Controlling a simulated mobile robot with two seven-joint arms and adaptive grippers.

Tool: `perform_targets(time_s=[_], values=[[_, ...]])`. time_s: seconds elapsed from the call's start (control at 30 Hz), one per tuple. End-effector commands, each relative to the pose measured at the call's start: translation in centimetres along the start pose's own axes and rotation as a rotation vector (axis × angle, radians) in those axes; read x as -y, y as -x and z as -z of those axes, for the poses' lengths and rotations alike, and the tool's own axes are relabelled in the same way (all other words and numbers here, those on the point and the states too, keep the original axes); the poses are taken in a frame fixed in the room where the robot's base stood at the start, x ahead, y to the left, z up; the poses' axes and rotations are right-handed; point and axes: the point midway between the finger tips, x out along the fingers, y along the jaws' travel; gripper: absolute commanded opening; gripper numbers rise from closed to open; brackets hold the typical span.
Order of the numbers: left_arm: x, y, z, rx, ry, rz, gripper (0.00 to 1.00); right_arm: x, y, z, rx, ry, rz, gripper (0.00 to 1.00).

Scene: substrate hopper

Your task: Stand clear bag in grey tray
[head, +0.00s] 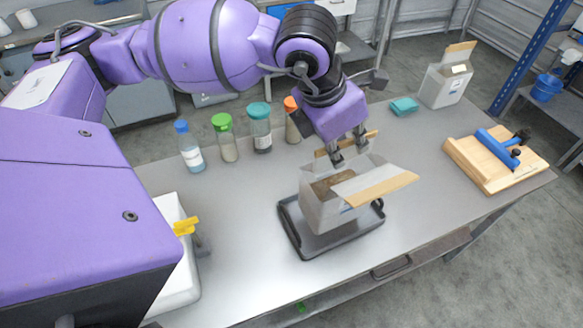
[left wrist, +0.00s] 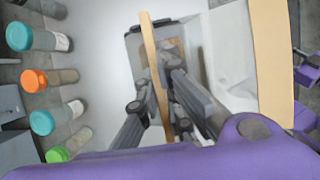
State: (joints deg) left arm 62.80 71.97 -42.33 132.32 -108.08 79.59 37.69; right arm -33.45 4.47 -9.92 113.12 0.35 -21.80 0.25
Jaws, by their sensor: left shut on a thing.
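The clear bag (head: 318,208) is a pale, boxy, see-through bag with an open top and two tan-edged flaps. Brown material shows inside it. It stands roughly upright on the dark grey tray (head: 290,228), within its raised rim. My left gripper (head: 349,152) is above the bag's far side. Its fingers are shut on the far tan-edged flap, which runs between them in the left wrist view (left wrist: 160,95). The near flap spreads out toward the right in the head view. The fingers hide part of the bag's opening. My right gripper is not in view.
Several capped bottles (head: 226,143) stand left of the gripper. A teal block (head: 404,106) and a pale box (head: 440,88) are at the back right. A wooden board (head: 470,160) with a blue tool lies right. A white container (head: 178,275) is at left. The table around the tray is clear.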

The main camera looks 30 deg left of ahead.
Motion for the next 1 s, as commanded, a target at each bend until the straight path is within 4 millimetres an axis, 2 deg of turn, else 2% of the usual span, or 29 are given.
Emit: perform_targets(time_s=[0.2, 0.47, 0.7, 1.0], values=[[-1.9, -2.6, -0.2, 0.005, 0.0, 0.0, 0.0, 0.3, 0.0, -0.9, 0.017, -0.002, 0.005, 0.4], [-2.8, -4.0, -0.1, 0.005, 0.0, -0.001, 0.0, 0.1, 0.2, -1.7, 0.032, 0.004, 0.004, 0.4], [-2.9, -6.8, 1.0, 0.005, -0.001, 0.0, 0.0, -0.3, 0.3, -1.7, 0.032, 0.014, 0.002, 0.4], [-2.9, -7.0, 1.0, 0.007, -0.002, -0.001, 0.0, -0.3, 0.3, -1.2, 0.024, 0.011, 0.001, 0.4]])
